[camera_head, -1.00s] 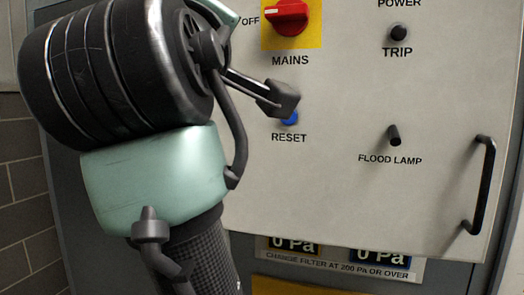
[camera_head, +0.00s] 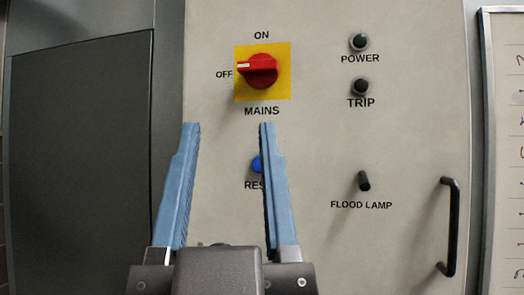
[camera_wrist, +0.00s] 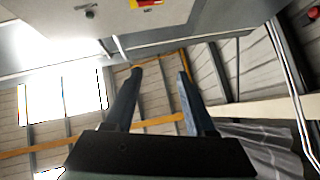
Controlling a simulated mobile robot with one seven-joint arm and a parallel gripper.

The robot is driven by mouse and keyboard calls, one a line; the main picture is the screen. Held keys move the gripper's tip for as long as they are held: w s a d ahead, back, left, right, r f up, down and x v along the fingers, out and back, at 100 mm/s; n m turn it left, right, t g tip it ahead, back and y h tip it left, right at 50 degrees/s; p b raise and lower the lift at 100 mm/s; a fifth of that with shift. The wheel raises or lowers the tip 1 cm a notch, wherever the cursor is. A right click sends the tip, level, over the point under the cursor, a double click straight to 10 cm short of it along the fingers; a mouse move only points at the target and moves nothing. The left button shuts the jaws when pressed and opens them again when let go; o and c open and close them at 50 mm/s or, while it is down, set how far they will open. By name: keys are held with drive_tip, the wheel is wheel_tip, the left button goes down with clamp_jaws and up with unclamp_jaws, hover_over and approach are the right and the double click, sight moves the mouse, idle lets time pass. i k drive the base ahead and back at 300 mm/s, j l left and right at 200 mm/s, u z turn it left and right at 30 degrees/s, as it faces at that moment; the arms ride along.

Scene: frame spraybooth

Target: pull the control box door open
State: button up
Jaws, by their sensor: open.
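The control box door (camera_head: 315,225) is a pale grey panel and looks closed in the head view. Its black bar handle (camera_head: 452,228) stands upright near the lower right edge. My gripper (camera_head: 228,125) is open and empty, with two blue fingers pointing up in front of the door's left part. It is well left of the handle and apart from it. The right finger partly hides the blue RESET button (camera_head: 257,164). In the wrist view my gripper (camera_wrist: 160,72) also shows open with nothing between the fingers; the handle cannot be made out there.
A red MAINS switch (camera_head: 259,71) on a yellow plate points to OFF. The POWER lamp (camera_head: 359,42), TRIP lamp (camera_head: 361,87) and FLOOD LAMP toggle (camera_head: 364,181) stick out from the door. A written white sheet or board (camera_head: 506,150) is at the right. The door around the handle is unobstructed.

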sight(381, 90)
drive_tip(key=i+l, duration=0.1)
drive_tip(key=l, duration=1.65)
